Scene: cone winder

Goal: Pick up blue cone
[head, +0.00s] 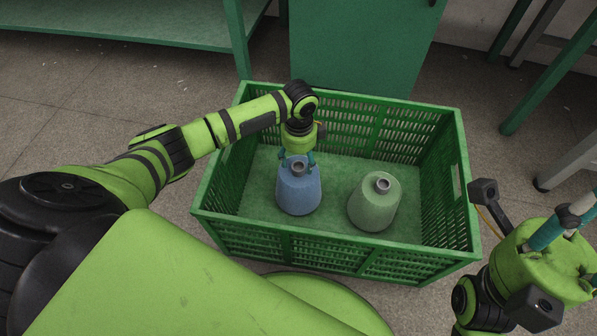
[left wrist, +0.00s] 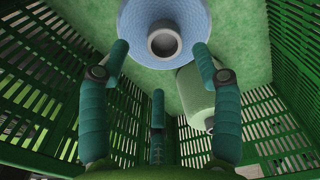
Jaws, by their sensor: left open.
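The blue cone (head: 298,191) stands upright in the left part of the green crate (head: 345,255), its narrow grey-tipped end up. My left gripper (head: 297,160) is open above the cone's top and points down at it. In the left wrist view the gripper (left wrist: 160,68) has its teal fingers spread, with the blue cone (left wrist: 140,22) at the top of the picture beyond the fingertips. I cannot tell whether a finger touches it. My right gripper (head: 565,228) is at the right edge, outside the crate; its fingers are partly cut off.
A green cone (head: 375,203) stands upright to the right of the blue one in the crate, with a gap between them. The slatted crate walls surround the left gripper. A green cabinet (head: 360,40) stands behind the crate, and a green table (head: 130,22) at the back left.

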